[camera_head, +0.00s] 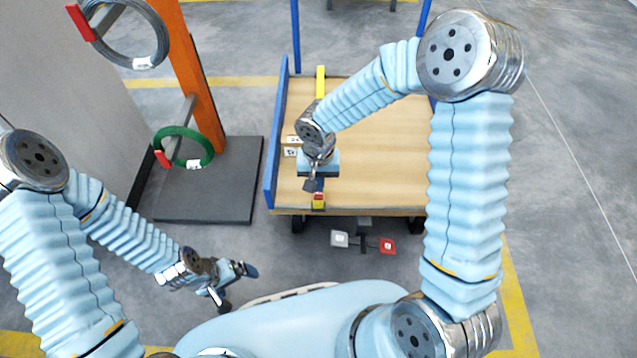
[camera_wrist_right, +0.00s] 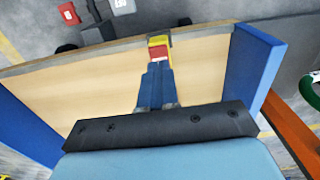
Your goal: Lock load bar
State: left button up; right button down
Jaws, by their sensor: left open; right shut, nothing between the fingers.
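The load bar (camera_head: 320,82) is a narrow yellow strip at the far side of the cart's wooden deck. A yellow-and-red end piece (camera_head: 319,202) sits at the deck's near edge, and my right arm hides what lies between. My right gripper (camera_head: 316,188) is shut and empty, pointing at this end piece. In the right wrist view, its blue fingers (camera_wrist_right: 156,68) are together, right by the red-and-yellow piece (camera_wrist_right: 159,50); I cannot tell whether they touch it. My left gripper (camera_head: 245,280) is open and empty, low in front of the cart's left side.
The cart (camera_head: 385,160) has blue side panels and posts. Red and white pedals (camera_head: 387,246) stick out below its near edge. An orange post (camera_head: 190,70) at left carries a green coil (camera_head: 207,147) and a grey coil (camera_head: 147,62). Floor to the right is clear.

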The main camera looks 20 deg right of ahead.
jog(key=shift+f+b, duration=1.35)
jog(key=shift+f, duration=0.05)
dwell(0.4)
jog(key=shift+r+p, duration=2.3)
jog(key=shift+r, duration=1.3)
jog(key=s+a+f+n+y+p, duration=0.1)
jog(key=s+f+y+p, duration=0.3)
jog(key=s+f, duration=0.7)
jog(key=s+p, duration=0.1)
jog(key=s, duration=0.2)
jog(key=shift+s+a+f+t+p, duration=0.3)
jog(key=shift+f+t, duration=0.1)
